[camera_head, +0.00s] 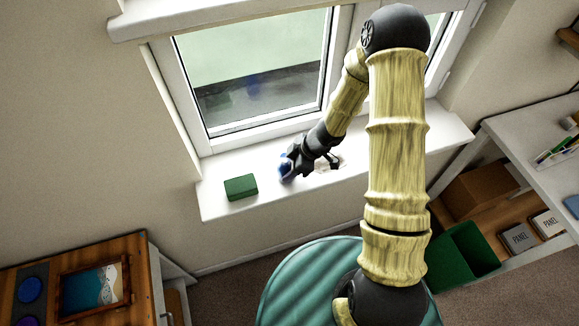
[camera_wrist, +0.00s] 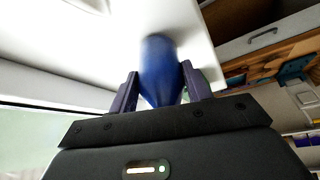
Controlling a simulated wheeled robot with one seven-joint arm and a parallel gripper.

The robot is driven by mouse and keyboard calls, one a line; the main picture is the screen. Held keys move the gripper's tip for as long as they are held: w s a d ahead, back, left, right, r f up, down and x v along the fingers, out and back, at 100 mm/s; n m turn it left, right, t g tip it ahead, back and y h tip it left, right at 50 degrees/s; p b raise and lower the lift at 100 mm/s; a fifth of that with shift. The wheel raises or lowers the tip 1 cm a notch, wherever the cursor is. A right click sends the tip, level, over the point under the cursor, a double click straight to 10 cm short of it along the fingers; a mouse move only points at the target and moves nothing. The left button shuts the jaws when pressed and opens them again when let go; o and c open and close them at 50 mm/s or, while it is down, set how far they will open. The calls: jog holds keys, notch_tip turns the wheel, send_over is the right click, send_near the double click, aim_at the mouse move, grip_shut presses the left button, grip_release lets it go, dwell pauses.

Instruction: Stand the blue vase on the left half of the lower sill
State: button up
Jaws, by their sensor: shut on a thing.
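The blue vase (camera_head: 286,168) is over the lower sill (camera_head: 214,204), a little left of the sill's middle and right of a green box. My gripper (camera_head: 291,160) reaches it from the upper right and is shut on it. In the wrist view the vase (camera_wrist: 161,66) sits between the two dark fingers of my gripper (camera_wrist: 161,82), with the white sill (camera_wrist: 90,45) behind it. The fingers and wrist hide part of the vase. I cannot tell whether its base touches the sill.
The green box (camera_head: 240,187) lies on the left part of the sill. A small pale item (camera_head: 330,163) is on the sill just right of my gripper. The window (camera_head: 255,75) rises behind the sill. Bare sill shows between the green box and the vase.

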jog(key=o, duration=1.1)
jog(key=shift+f, duration=0.1)
jog(key=p+v, duration=0.1)
jog(key=v, duration=1.1)
jog(key=shift+p, duration=0.3)
